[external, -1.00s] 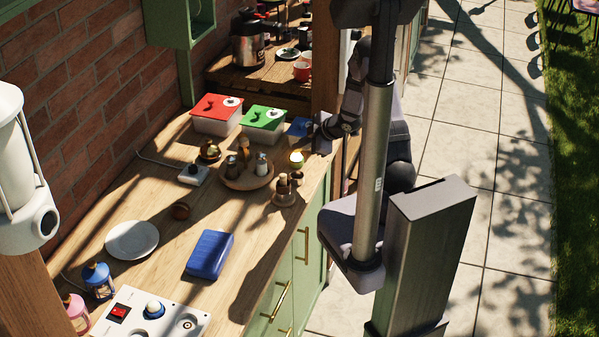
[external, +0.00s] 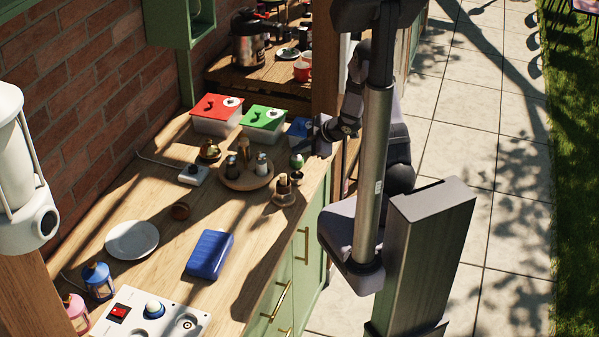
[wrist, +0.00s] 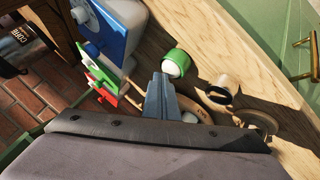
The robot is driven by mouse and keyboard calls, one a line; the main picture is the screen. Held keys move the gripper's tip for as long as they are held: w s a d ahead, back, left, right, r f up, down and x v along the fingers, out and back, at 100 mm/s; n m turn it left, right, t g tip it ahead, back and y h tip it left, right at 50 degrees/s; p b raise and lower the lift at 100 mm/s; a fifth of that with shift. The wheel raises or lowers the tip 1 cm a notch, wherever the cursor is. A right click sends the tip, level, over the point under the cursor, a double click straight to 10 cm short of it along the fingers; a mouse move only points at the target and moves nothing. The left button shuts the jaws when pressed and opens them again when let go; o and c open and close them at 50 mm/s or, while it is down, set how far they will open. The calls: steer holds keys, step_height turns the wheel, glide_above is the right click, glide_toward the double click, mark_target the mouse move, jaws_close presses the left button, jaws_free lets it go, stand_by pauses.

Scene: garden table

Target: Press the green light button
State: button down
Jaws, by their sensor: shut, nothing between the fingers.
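The green light button (external: 297,161) is a small rounded piece near the right edge of the wooden counter, beside the round tray of shakers. In the wrist view it shows as a green body (wrist: 177,56) with a pale dome. My gripper (external: 323,136) is just behind and to the right of it in the external view. In the wrist view the gripper's fingertips (wrist: 160,78) are together, empty, and close beside the button. I cannot tell whether they touch it.
A round wooden tray (external: 230,183) with shakers stands left of the button. Lidded containers, red (external: 216,108), green (external: 263,118) and blue (external: 299,128), stand behind. A blue box (external: 209,254), white plate (external: 132,240) and switch panel (external: 186,325) are nearer the camera.

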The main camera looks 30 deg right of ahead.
mark_target(300, 158)
steer(key=shift+s, duration=0.1)
stand_by(0.3)
steer(key=shift+r+p, duration=0.3)
steer(key=shift+p, duration=0.2)
steer(key=shift+r, duration=0.1)
step_height(300, 158, up, 6)
steer(key=p, duration=0.5)
steer(key=shift+p, duration=0.35)
